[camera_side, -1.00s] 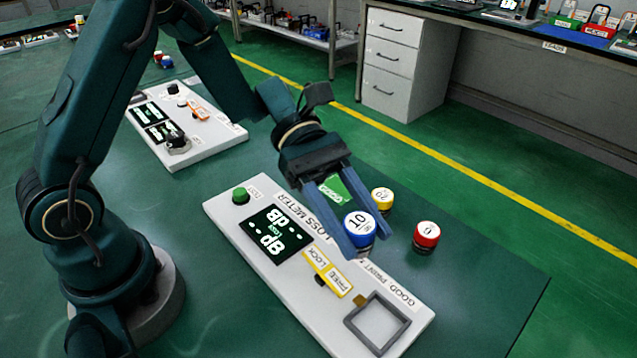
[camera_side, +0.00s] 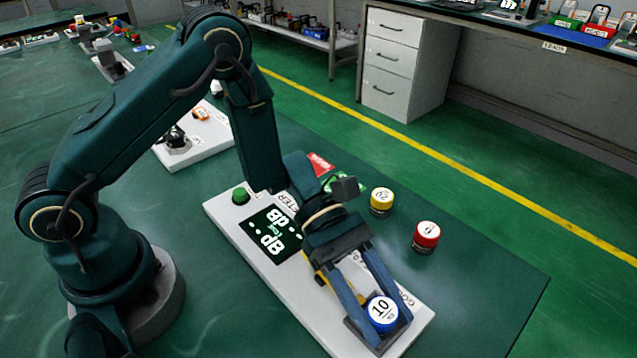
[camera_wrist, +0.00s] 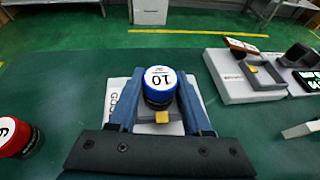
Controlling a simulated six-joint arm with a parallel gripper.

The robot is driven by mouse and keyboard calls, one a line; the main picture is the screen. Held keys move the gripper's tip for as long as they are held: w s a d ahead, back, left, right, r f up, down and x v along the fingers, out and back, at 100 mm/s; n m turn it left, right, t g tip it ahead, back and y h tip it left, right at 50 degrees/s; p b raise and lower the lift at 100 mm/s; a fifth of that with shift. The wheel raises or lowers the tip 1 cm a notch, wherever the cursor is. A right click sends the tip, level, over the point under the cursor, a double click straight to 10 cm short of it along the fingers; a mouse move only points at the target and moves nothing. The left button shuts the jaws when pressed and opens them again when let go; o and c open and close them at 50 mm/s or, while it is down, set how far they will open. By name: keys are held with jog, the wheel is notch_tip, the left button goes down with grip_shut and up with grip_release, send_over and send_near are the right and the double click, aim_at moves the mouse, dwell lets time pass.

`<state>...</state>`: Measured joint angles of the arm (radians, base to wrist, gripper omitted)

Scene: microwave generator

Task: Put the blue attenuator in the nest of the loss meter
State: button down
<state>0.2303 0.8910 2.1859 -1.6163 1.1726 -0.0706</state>
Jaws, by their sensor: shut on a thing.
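The blue attenuator (camera_side: 383,312), a round piece with a white top marked 10, is between the fingers of my gripper (camera_side: 390,328). It also shows upright between the fingers in the wrist view (camera_wrist: 160,88). My gripper is shut on it, over the nest (camera_side: 352,327) at the near right end of the loss meter (camera_side: 225,216). The nest is a grey square frame, mostly hidden by the fingers and attenuator. I cannot tell whether the attenuator's base is inside the nest or just above it. The meter's display (camera_side: 270,235) is lit; its yellow lever is mostly hidden.
Another white device (camera_side: 205,135) stands farther back. The table right of the meter is clear.

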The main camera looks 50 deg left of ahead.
jog(key=shift+f, duration=0.1)
jog(key=shift+c, duration=1.7)
grip_release()
